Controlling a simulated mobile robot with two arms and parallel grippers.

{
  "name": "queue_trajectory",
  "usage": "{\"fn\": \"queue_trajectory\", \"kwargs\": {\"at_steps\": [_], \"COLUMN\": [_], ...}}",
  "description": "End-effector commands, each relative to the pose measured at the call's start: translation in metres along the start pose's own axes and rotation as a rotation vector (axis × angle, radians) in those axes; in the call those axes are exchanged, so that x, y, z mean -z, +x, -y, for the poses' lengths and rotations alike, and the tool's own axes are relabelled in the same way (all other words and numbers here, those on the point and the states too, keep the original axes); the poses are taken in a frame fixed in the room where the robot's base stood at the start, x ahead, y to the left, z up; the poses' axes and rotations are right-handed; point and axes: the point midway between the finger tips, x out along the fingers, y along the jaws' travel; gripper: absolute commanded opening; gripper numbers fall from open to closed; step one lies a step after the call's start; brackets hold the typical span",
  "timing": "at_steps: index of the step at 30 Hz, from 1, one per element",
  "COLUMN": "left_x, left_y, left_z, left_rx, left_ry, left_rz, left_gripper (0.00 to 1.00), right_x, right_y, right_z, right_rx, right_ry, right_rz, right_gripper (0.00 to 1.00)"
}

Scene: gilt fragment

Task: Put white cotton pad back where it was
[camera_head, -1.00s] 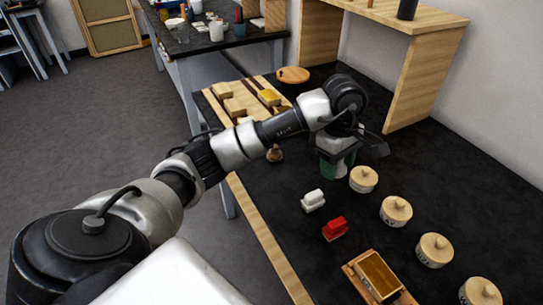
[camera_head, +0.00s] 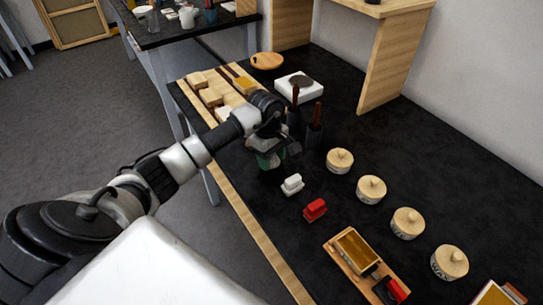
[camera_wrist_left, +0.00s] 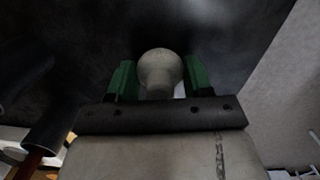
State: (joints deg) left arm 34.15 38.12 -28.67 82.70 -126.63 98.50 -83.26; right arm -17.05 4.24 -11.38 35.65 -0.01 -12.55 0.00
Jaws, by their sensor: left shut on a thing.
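My left gripper (camera_head: 268,160), with green fingers, is low over the black table near its wooden front edge, beyond the white block. In the left wrist view its fingers (camera_wrist_left: 160,82) are shut on a pale, round-headed thing (camera_wrist_left: 160,65) with a narrower neck; I cannot tell for sure that it is the white cotton pad. In the head view the gripper hides this thing. A small white block (camera_head: 292,184) with a raised grip stands on the table beside a similar red one (camera_head: 315,210). My right gripper is not in view.
Several lidded round jars (camera_head: 371,189) stand in a row to the right. Dark holders with brushes (camera_head: 314,128) and a white box (camera_head: 298,89) are behind the gripper. A wooden tray with blocks (camera_head: 212,97) lies at the far left; a gilt-lined box (camera_head: 356,250) is nearer.

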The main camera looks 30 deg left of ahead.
Motion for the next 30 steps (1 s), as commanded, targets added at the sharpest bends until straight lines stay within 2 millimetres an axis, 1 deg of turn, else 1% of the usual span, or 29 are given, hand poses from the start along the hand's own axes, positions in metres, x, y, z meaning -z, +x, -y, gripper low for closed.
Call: {"fn": "queue_trajectory", "kwargs": {"at_steps": [3,10,14,15,19,26,30], "left_x": [0.0006,0.0009,0.0017,0.0013,0.0011,0.0009,0.0004], "left_y": [0.0071,0.0078,0.0121,0.0101,0.01,0.0098,0.004], "left_z": [0.0003,0.0,0.0,0.0,0.0,0.0,-0.0003], "left_rx": [0.001,0.0,-0.001,-0.001,0.0,0.0,-0.001], "left_ry": [-0.001,0.0,0.0,0.0,0.0,0.0,0.0], "left_rz": [0.0,-0.001,-0.002,-0.001,-0.001,-0.001,-0.001], "left_gripper": [0.32,0.32,0.32,0.57,0.76,0.76,0.76], "right_x": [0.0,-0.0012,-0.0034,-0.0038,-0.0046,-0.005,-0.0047], "right_y": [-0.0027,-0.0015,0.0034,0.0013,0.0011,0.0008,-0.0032], "right_z": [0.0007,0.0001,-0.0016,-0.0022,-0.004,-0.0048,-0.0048], "right_rx": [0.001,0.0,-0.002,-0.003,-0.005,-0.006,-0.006], "right_ry": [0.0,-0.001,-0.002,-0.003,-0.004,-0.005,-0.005], "right_rz": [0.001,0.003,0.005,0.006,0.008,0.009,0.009], "right_gripper": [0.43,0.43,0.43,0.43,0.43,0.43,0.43]}}
